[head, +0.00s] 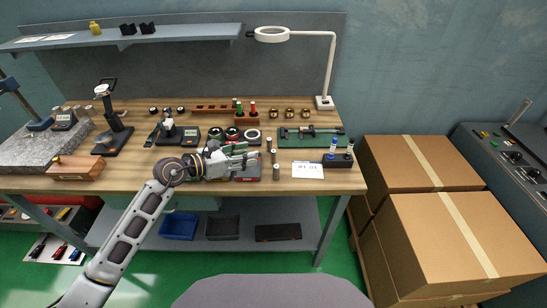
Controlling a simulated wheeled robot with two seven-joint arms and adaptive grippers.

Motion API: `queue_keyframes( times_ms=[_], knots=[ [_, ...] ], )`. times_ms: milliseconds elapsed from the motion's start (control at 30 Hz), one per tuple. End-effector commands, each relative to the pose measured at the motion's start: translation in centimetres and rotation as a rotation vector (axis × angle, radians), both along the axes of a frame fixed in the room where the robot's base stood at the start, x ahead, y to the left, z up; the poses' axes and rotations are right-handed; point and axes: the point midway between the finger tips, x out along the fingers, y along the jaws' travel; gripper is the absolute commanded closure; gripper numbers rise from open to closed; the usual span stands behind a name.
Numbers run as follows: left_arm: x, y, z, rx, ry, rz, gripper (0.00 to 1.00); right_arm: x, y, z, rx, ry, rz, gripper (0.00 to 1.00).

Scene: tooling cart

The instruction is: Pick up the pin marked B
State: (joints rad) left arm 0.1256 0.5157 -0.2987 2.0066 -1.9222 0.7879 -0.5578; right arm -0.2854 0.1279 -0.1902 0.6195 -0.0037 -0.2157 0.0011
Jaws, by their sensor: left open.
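Several small grey-brown cylinders, which may be the pins, stand in a short row on the wooden bench (210,188). One of them (275,172) is nearest the front edge, and another (273,157) is just behind it. No letter B can be read on any of them at this size. My left gripper (252,161) is open over the bench, fingers pointing right, just left of this row. A dark and red item under the fingers is partly hidden by them. I cannot tell whether the gripper touches anything. My right gripper is not in view.
A white card (308,170) and a dark block with blue- and white-topped pieces (338,159) are to the right. A green tray (312,135) lies behind. A lamp (324,102) rises at the back right. Gauges and a granite slab (38,150) fill the left.

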Motion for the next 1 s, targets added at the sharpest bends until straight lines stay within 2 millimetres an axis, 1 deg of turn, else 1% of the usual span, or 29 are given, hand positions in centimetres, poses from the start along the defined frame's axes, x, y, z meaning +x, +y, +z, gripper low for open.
queue_keyframes(
  times_ms=[100,200,567,767,1000],
  knots=[
    [0.2,0.7,-1.1,0.087,-0.004,-0.017,0.58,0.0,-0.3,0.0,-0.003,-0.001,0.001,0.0],
    [0.3,1.0,-1.6,0.122,-0.002,-0.023,0.58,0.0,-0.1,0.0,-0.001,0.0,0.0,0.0],
    [0.3,1.0,-1.7,0.128,-0.003,-0.023,0.58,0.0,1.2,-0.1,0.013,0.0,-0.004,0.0],
    [0.7,0.5,-1.9,0.125,-0.003,-0.023,0.58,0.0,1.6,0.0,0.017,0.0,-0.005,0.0],
    [1.8,-1.1,-2.7,0.124,-0.002,-0.023,0.58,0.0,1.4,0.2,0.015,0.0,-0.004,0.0]
  ],
)
